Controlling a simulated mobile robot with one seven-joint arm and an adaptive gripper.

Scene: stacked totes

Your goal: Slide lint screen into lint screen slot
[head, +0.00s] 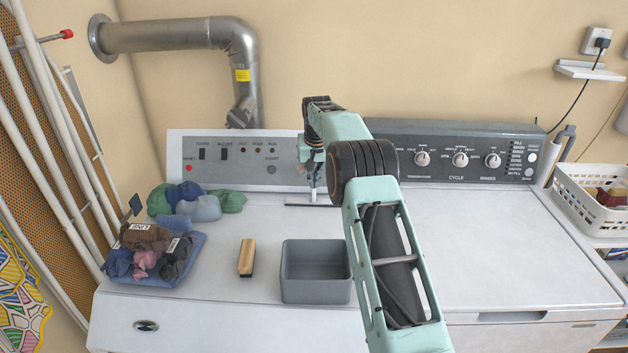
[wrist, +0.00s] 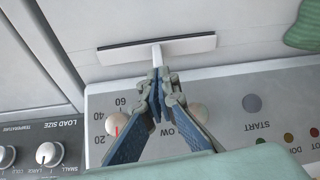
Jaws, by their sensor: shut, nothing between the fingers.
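The lint screen (wrist: 190,44) shows in the wrist view as a pale, narrow top plate with a short white handle. The plate lies along the dark slot (wrist: 120,46) in the machine's top, and any part below it is hidden. A dark strip shows along one edge of the plate; I cannot tell whether it sits flush. In the head view the slot area is a thin dark line (head: 300,205) in front of the left control panel. My gripper (wrist: 160,76) is shut and empty, its fingertips at the handle's end. The head view shows it (head: 313,188) just above the slot.
A grey bin (head: 316,299), a wooden-backed brush (head: 246,257) and a blue tray (head: 187,274) of lint stand on the left machine. Coloured cloths (head: 200,208) lie by the left control panel (head: 185,150). The right machine's top (head: 490,240) is clear.

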